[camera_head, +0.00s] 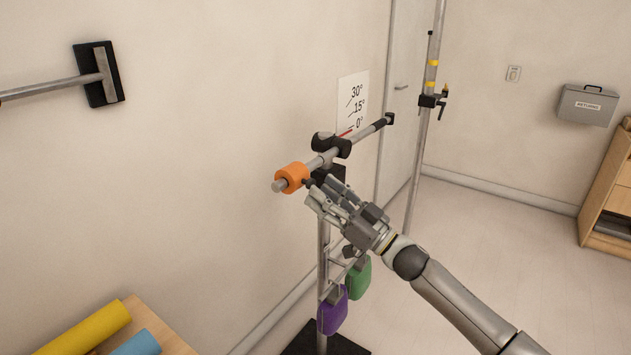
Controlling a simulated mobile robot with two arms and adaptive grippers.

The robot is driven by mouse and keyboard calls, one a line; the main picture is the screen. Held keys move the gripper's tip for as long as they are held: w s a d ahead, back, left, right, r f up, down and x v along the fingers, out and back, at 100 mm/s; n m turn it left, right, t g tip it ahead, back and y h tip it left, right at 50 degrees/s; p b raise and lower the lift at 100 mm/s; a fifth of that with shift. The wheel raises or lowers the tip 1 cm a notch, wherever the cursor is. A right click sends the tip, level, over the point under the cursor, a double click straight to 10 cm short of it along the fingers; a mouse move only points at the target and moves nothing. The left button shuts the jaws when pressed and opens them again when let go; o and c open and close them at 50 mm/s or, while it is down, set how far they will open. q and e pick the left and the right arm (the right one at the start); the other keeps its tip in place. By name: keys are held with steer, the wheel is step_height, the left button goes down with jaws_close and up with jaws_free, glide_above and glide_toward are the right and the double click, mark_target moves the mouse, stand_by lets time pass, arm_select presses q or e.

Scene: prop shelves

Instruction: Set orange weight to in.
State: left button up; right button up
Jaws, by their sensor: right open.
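The orange weight (290,178) is a cylinder around the near, left end of a grey horizontal bar (368,133). A short stub of the bar shows beyond it. The bar rests on a black pivot (331,146) at the top of an upright stand. My right gripper (318,192) is open, just right of and below the orange weight, with its fingers pointing toward it. I cannot tell whether a fingertip touches the weight. A dark knob-like piece shows between the weight and the fingers. My left gripper is not in view.
A white angle card (352,103) is behind the bar. Purple (332,312) and green (359,278) weights hang low on the stand. A pole with clamps (431,101) stands behind. A table with yellow (88,332) and blue (137,344) rolls is at lower left.

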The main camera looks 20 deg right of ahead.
mark_target(297, 179)
steer(key=shift+x, duration=1.55)
steer(key=shift+c, duration=0.3)
jaws_close()
